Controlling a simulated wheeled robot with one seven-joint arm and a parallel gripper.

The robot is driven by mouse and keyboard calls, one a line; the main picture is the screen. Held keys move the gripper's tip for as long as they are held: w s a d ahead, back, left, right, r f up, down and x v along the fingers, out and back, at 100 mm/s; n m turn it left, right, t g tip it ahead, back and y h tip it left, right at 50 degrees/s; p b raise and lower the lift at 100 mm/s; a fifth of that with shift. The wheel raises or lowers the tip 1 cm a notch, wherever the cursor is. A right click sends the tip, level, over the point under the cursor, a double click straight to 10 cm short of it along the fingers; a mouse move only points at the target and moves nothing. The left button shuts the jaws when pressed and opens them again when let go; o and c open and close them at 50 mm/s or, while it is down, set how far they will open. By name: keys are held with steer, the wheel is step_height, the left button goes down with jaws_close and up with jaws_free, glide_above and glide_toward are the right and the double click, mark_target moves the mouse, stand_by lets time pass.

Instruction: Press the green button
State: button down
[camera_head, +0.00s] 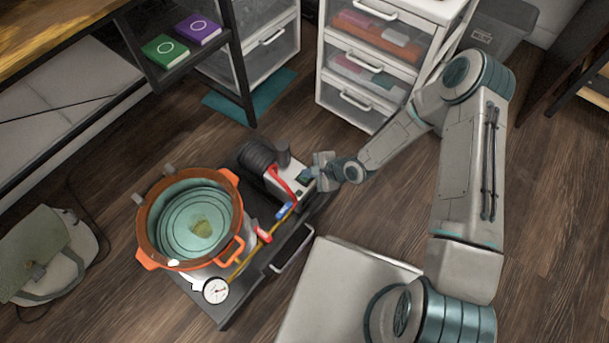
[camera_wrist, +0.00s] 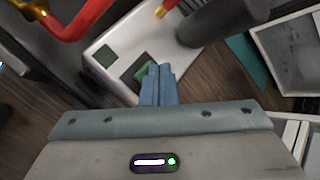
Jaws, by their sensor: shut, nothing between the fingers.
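The green button (camera_wrist: 142,69) shows in the wrist view on the face of a white machine box (camera_wrist: 122,42), partly hidden behind my fingertips. My gripper (camera_wrist: 158,72) is shut with nothing in it. Its blue-grey fingertips overlap the button's right side in the picture; I cannot tell whether they touch it. A darker green square (camera_wrist: 104,55) lies on the same face, to the left. In the head view, my gripper (camera_head: 309,175) is close against the right end of the white machine box (camera_head: 275,181), and the button is hard to make out there.
The box stands on a dark low cart (camera_head: 240,305) with an orange-rimmed pot (camera_head: 147,225), a pressure gauge (camera_head: 216,290), and red (camera_head: 264,234) and blue (camera_head: 284,210) valve handles. A red pipe (camera_wrist: 80,20) passes near the box. White drawers (camera_head: 352,103) stand behind; wooden floor lies between.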

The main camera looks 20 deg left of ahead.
steer(key=shift+r, duration=0.1)
steer(key=shift+r+p, duration=0.3)
steer(key=shift+p, duration=0.1)
steer(key=shift+r, duration=0.1)
steer(key=shift+r+p, duration=2.45)
steer(key=shift+r, duration=0.5)
